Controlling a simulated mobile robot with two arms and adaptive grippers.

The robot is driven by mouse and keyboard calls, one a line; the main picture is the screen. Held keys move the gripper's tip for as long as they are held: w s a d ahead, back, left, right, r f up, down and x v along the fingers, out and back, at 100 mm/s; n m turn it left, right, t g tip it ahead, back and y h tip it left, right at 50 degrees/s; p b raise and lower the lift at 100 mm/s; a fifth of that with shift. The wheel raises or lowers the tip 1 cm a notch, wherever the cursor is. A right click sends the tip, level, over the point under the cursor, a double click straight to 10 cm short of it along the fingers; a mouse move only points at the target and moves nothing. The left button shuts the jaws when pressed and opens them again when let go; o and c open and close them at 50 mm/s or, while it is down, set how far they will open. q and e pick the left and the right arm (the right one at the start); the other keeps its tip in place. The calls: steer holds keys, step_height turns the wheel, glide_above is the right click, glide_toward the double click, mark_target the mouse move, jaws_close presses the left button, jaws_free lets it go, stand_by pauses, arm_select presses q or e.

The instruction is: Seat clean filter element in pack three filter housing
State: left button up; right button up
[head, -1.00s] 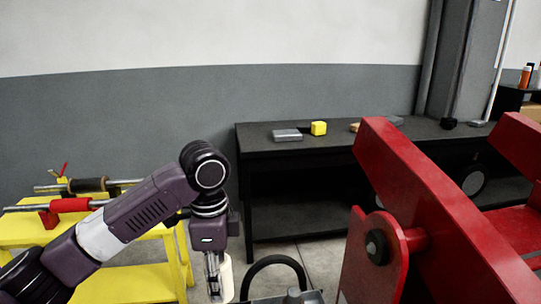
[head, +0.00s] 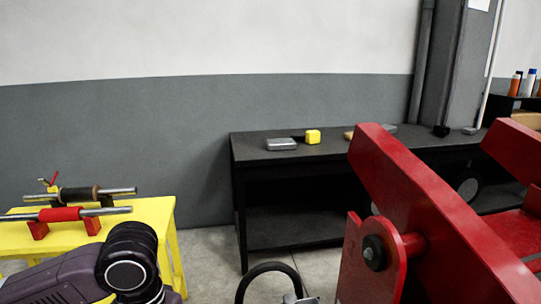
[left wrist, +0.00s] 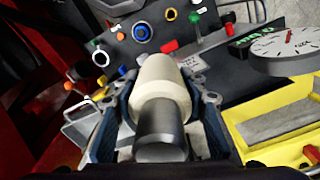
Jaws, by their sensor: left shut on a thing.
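In the left wrist view my left gripper (left wrist: 160,125) is shut on a cream cylinder, taken to be the filter element (left wrist: 162,80), with a grey metal end (left wrist: 160,130) toward the camera. The cylinder's far end points toward a dark panel (left wrist: 125,55) with several coloured knobs and fittings. I cannot tell which fitting is the pack three filter housing, or whether the cylinder touches anything. In the head view only my left arm shows at the bottom left; its gripper is below the picture. My right gripper is in neither view.
A large red frame (head: 430,200) fills the right of the head view. A yellow stand (head: 130,215) with rods is at left, and a dark bench (head: 360,147) stands behind. In the wrist view a round gauge (left wrist: 290,48) and a yellow tray (left wrist: 290,118) lie right of the panel.

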arm_select(q)
steer(key=w+d+r+n, duration=0.1)
steer(key=w+d+r, duration=0.1)
steer(key=w+r, duration=0.35)
steer(key=w+d+r+n, duration=0.1)
steer(key=w+d+r, duration=0.2)
steer(key=w, duration=0.5)
steer(key=shift+w+a+f+p, duration=0.15)
steer(key=shift+f+p, duration=0.15)
steer(key=shift+f, duration=4.7)
steer(key=shift+w+a+f+p, duration=0.1)
steer(key=shift+f+p, duration=0.2)
steer(key=shift+f, duration=4.65)
steer(key=shift+s+f, duration=0.1)
steer(key=o, duration=1.4)
